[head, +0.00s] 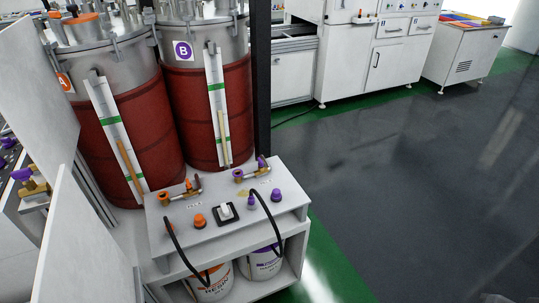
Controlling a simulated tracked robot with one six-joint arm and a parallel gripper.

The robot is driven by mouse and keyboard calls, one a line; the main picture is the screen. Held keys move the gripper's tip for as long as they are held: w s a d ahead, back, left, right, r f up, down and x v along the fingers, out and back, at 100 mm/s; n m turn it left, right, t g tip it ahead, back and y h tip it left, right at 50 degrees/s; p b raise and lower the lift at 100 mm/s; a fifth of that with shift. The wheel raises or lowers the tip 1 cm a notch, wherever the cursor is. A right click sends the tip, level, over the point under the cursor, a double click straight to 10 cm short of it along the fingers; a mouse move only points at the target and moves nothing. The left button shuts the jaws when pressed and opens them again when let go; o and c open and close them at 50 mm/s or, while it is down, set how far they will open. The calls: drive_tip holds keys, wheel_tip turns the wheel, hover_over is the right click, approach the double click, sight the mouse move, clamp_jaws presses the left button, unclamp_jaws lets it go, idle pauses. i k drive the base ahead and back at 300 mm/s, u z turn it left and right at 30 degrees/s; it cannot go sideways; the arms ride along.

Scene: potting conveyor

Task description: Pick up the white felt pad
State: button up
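I cannot make out a white felt pad for certain in the head view. A small white block (225,209) stands on a black square plate on the sloped top of a light grey bench (178,229); it looks like a switch, but it is too small to tell. My gripper is not in view.
Two red-jacketed steel tanks marked A (133,120) and B (182,104) stand behind the bench. Orange and purple knobs, brass valves and black hoses crowd its top. A resin bucket (210,283) and another bucket (263,262) stand below. The grey floor (420,180) at right is clear.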

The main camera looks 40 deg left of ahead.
sight(225, 213)
drive_tip(key=i, duration=0.7)
drive_tip(key=u, duration=1.9)
drive_tip(key=i, duration=0.5)
drive_tip(key=u, duration=0.15)
